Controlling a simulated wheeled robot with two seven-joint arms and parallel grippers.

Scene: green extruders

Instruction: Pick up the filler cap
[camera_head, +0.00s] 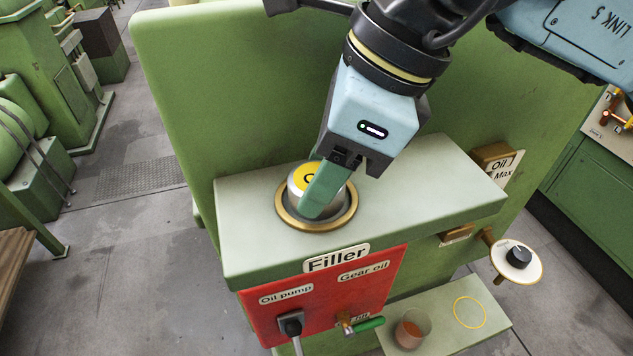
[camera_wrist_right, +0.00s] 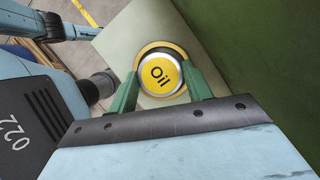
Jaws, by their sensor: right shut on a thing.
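The filler cap (camera_head: 299,181) is a round silver cap with a yellow top, partly hidden behind a green finger in the head view. It sits within a brass ring (camera_head: 331,222) on top of the pale green filler box (camera_head: 440,190). In the right wrist view the cap (camera_wrist_right: 159,74) shows the word "Oil". My right gripper (camera_head: 318,192) reaches down from above, with its green fingers on either side of the cap, shut on it. The fingers also show in the right wrist view (camera_wrist_right: 160,84). I cannot tell whether the cap is raised from the ring.
A cup of brown liquid (camera_head: 412,328) stands on a lower ledge (camera_head: 450,335). A tall green wall (camera_head: 220,95) rises behind the box.

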